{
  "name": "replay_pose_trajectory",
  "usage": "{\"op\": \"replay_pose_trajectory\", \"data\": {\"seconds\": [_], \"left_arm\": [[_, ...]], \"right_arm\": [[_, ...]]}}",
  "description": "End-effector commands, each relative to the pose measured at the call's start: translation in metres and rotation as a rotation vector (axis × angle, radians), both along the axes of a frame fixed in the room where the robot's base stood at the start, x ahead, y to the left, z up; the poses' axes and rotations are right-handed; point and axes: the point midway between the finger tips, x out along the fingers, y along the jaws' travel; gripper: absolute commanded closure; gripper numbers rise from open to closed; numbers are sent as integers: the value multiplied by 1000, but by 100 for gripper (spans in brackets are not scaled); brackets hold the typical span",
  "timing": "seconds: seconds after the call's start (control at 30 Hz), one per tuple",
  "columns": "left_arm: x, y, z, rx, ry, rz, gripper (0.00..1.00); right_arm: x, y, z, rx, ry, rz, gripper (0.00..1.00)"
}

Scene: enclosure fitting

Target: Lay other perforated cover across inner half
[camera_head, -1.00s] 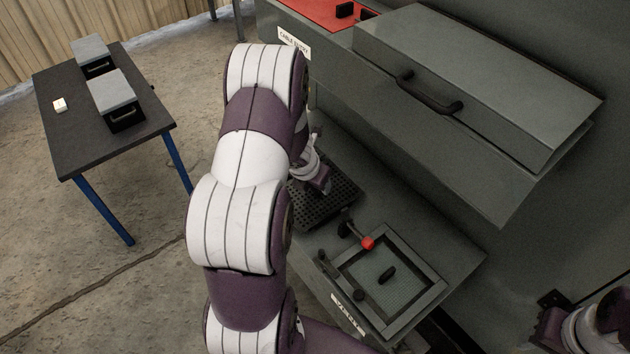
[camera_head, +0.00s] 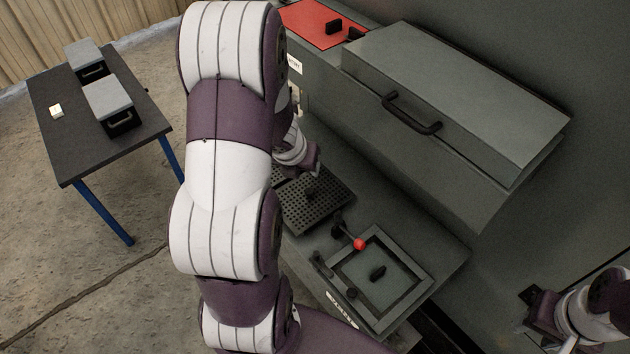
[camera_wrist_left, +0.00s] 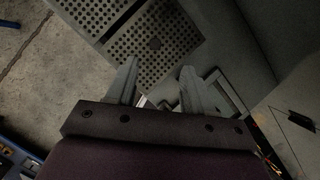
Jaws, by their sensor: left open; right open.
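A dark perforated cover (camera_head: 330,203) with a small knob lies flat on the grey ledge, partly hidden by my left arm. In the left wrist view two perforated pieces lie side by side with a seam between them: one at the upper left (camera_wrist_left: 92,14) and one beside it (camera_wrist_left: 172,42) with a dark square spot. My left gripper (camera_head: 308,160) is above the cover and apart from it. Its two fingers stand spread and empty in the left wrist view (camera_wrist_left: 158,80). My right gripper (camera_head: 532,300) is at the lower right, away from the covers, open.
A framed window panel (camera_head: 395,290) with a black knob and a red-ball lever (camera_head: 360,244) is in front of the cover. A large grey lid with a handle (camera_head: 412,115) overhangs the ledge. A red panel (camera_head: 312,22) is behind. A side table (camera_head: 60,140) holds two boxes.

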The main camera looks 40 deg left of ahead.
Motion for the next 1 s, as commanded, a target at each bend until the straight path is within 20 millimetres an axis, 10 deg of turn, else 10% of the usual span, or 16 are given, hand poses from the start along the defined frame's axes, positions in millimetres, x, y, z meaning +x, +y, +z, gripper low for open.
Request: {"op": "replay_pose_trajectory", "data": {"seconds": [0.13,0.4,0.53,1.0], "left_arm": [[-4,-40,31,-272,-106,889,48],[-79,-147,49,-706,-66,2407,48],[-93,-166,51,-731,-30,2639,48],[-93,-166,51,-734,-29,2653,48]], "right_arm": [[0,0,-1,0,0,0,55],[0,0,-1,0,0,0,55],[0,0,-1,0,0,0,55],[0,0,-1,0,0,0,55]]}}
